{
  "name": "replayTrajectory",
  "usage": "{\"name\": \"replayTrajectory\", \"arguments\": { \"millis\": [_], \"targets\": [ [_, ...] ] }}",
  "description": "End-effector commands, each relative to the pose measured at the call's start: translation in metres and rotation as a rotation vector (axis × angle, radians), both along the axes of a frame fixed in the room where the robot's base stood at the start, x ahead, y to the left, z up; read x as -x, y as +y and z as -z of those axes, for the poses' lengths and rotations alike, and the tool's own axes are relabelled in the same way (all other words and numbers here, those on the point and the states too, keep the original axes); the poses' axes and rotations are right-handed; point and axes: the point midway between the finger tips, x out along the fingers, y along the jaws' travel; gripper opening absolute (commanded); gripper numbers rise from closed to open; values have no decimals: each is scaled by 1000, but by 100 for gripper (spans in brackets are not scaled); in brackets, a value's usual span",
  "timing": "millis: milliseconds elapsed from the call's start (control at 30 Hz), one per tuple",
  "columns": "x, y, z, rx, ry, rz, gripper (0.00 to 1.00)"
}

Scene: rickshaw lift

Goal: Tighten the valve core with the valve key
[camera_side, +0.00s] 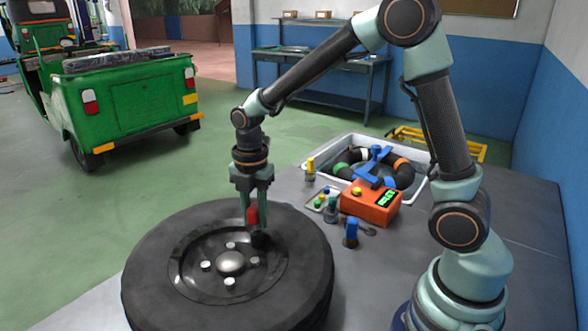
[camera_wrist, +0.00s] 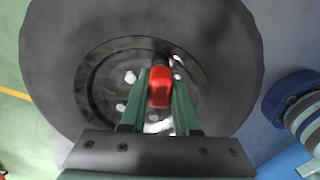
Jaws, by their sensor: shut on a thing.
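My gripper (camera_side: 254,205) points down over the rim of a wheel and is shut on a red-handled valve key (camera_side: 252,216). In the wrist view the red handle (camera_wrist: 160,87) sits between the two green fingers. The key's dark lower end (camera_side: 258,239) reaches down to the inner edge of the wheel rim. The black tyre (camera_side: 305,255) lies flat, with a dark rim and several bright wheel nuts around a silver hub (camera_side: 230,262). The valve core and stem are hidden by the key, so I cannot tell how far they engage.
An orange box with a green display (camera_side: 370,202) stands right of the tyre. A small tray of coloured caps (camera_side: 324,200) and a blue item (camera_side: 351,232) lie nearby. Behind is a white bin (camera_side: 421,188) with hoses. A green rickshaw (camera_side: 130,100) stands at back left.

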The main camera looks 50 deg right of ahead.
Motion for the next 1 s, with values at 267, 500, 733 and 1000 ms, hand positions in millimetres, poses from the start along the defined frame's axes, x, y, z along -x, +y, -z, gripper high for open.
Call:
{"name": "replayTrajectory", "arguments": {
  "millis": [267, 500, 733, 1000],
  "targets": [
    [0, 0, 0, 0, 1, 359, 0],
    [0, 0, 0, 0, 1, 671, 0],
    [0, 0, 0, 0, 1, 970, 0],
    [0, 0, 0, 0, 1, 1319, 0]
  ]
}}
